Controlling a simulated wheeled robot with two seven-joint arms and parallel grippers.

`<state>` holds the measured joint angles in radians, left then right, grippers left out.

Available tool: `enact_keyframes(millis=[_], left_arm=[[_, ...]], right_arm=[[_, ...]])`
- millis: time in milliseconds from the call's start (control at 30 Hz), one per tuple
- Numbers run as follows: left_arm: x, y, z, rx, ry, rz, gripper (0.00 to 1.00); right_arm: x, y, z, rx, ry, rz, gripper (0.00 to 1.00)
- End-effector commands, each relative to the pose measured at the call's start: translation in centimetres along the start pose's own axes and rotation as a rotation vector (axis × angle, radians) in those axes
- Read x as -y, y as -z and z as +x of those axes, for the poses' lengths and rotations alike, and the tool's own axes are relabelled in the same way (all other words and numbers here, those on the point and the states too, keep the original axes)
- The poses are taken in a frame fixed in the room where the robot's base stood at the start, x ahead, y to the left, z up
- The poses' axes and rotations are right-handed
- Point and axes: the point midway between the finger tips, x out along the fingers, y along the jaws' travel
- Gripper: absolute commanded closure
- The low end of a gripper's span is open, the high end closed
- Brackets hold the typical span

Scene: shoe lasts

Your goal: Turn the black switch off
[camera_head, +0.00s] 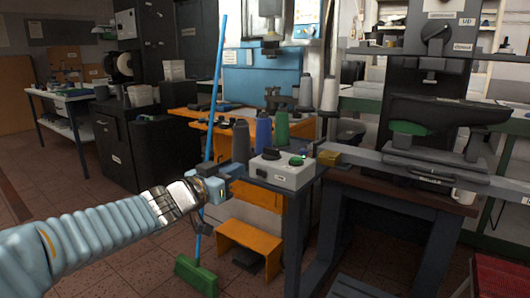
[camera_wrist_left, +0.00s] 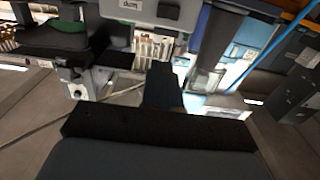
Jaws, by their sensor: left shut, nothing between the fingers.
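A grey control box (camera_head: 283,170) sits on the corner of the bench in the head view. My left gripper (camera_head: 222,189) is shut and empty, to the left of the box and a little lower, apart from the switch. In the left wrist view the shut fingers (camera_wrist_left: 162,88) point up the picture toward a pale labelled box (camera_wrist_left: 142,12) with a dark part on it, cut by the top edge. The switch's exact position is too small to read. My right gripper is in neither view.
Dark grey, blue and green thread cones (camera_head: 263,134) stand just behind the box. A blue broom pole (camera_head: 213,95) rises behind my left gripper, its green head (camera_head: 196,275) on the floor. An orange step (camera_head: 248,243) stands below. A shoe-last machine (camera_head: 440,112) is at right.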

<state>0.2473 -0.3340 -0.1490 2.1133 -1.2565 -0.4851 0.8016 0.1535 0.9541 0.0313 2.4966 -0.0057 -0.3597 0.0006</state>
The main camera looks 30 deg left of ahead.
Motion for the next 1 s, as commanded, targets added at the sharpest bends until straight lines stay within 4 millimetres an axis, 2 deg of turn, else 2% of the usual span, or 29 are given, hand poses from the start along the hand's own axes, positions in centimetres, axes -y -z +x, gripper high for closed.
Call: enact_keyframes(millis=[167,400,600,800,1000], left_arm=[[0.0,-0.4,2.9,0.004,-0.002,-0.002,1.00],[-0.1,-0.4,8.2,0.004,-0.002,-0.002,1.00],[-0.1,-0.3,11.6,0.004,-0.002,-0.003,1.00],[-0.1,-0.2,13.3,0.003,-0.001,-0.002,1.00],[-0.1,-0.3,13.6,0.003,-0.001,-0.002,1.00]], right_arm=[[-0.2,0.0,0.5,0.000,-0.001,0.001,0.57],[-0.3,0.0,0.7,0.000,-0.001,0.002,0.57],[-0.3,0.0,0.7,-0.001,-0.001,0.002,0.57],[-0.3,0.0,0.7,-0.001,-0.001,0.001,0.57],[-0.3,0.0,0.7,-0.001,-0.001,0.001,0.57]])
